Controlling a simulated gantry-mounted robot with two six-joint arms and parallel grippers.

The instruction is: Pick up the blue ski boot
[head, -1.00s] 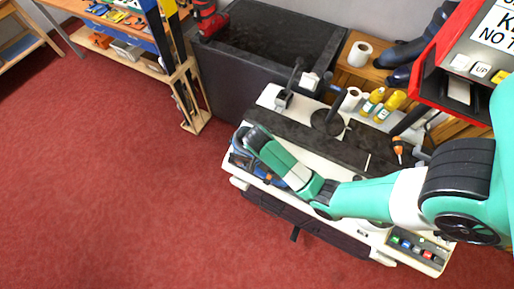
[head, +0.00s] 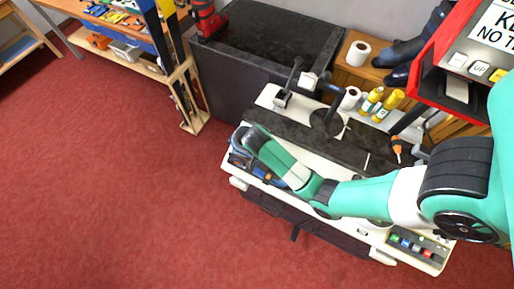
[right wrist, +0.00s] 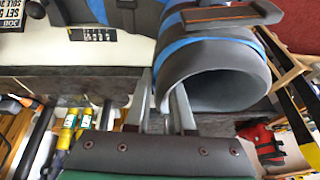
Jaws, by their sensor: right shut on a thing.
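The blue ski boot (head: 240,160), grey with blue bands, is at the left end of the white bench (head: 235,183). My right arm hides much of it in the head view. In the right wrist view the boot (right wrist: 215,50) lies with its round, hollow cuff opening facing the camera. My right gripper (right wrist: 164,90) is at the cuff's rim, with one finger on each side of the wall, shut on it. I cannot tell whether the boot is clear of the bench. My left gripper is not in view.
Yellow bottles (head: 388,106), paper rolls (head: 360,53) and an orange-handled tool (head: 398,150) are at the bench's back. A dark bin (head: 265,55) stands behind, with a red boot (head: 207,20) at its left. Dark boots (head: 405,52) sit on the wooden shelf. Red floor at left is clear.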

